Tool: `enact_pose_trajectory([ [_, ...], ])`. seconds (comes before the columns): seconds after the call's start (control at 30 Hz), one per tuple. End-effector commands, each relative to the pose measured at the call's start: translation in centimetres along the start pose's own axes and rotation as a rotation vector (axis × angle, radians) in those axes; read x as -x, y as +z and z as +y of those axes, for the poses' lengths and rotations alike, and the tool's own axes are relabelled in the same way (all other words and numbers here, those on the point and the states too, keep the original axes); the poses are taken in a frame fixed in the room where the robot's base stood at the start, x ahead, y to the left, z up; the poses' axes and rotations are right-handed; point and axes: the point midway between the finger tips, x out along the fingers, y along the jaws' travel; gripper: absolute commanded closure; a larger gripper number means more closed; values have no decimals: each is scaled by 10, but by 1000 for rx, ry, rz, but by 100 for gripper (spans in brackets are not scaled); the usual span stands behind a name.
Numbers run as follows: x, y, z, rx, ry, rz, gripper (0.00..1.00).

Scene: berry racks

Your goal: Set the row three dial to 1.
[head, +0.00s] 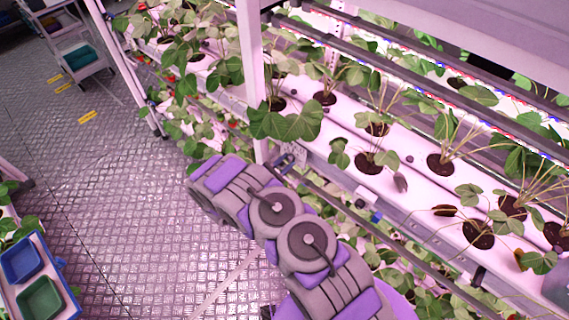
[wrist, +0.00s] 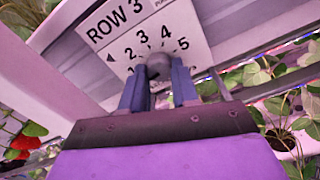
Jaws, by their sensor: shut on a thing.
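The row three dial is a dark rounded knob (wrist: 158,66) on a white plate (wrist: 113,30) marked "ROW 3". Where the dial points cannot be made out. In the head view my arm reaches to the rack's edge by a white post, and the dial itself is not clear there.
A white rack post (head: 252,75) stands beside my arm. White growing channels (head: 405,185) with strawberry plants run along the right. A cart with blue and green trays (head: 40,298) is at the lower left. The metal floor (head: 110,190) on the left is open.

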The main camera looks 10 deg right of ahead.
Motion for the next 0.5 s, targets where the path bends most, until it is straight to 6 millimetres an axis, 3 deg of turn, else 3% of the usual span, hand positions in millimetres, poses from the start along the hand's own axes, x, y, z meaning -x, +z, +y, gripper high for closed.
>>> enact_pose_trajectory([
  [0.5, 0, 0, 2, -311, 4, 0, 100],
])
